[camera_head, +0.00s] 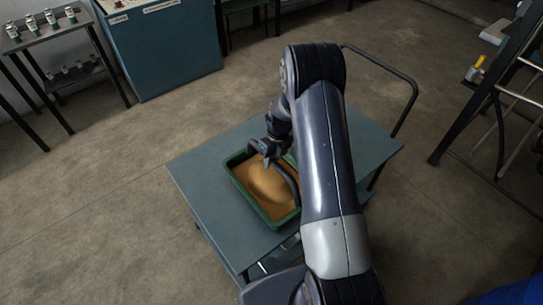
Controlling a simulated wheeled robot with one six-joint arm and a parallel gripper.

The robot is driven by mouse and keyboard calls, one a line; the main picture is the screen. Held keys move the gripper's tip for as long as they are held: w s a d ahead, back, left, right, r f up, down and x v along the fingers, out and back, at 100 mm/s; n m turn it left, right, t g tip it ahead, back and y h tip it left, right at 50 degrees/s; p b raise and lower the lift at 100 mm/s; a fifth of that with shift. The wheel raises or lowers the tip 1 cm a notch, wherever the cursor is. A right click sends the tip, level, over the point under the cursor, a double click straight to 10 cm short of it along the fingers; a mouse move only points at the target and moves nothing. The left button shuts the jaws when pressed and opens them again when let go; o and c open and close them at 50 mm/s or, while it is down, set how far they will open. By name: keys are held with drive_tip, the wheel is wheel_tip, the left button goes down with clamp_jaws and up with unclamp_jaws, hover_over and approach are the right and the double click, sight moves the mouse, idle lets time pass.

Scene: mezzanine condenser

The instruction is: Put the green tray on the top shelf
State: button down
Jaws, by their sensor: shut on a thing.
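The green tray (238,186) holds a heap of tan, grainy-looking material. It rests on or just above the blue-grey top of a cart (196,172); I cannot tell which. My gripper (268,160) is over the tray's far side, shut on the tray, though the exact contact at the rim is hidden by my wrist. My arm covers part of the tray's right side and much of the cart. At the right edge stands a dark rack (497,85) with light bars; its top is cut off, and I cannot tell whether it is the shelf.
The cart has a dark push handle (398,75) at its far right. A blue cabinet (165,50) stands at the back. A dark stand (60,40) at far left bears several small items. Concrete floor is clear between the cart and the rack.

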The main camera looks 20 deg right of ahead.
drive_tip(key=shift+w+r, duration=0.1)
drive_tip(key=shift+r, duration=0.05)
drive_tip(key=c, duration=1.7)
unclamp_jaws()
drive_tip(key=shift+f, duration=0.2)
drive_tip(key=o, duration=0.4)
drive_tip(key=shift+o, duration=0.2)
drive_tip(key=shift+r, duration=0.15)
wheel_tip(320, 180, up, 12)
drive_tip(key=d+b, duration=0.1)
drive_tip(key=d, duration=0.1)
drive_tip(key=shift+w+b, duration=0.3)
drive_tip(key=shift+b, duration=0.05)
drive_tip(key=shift+d, duration=0.1)
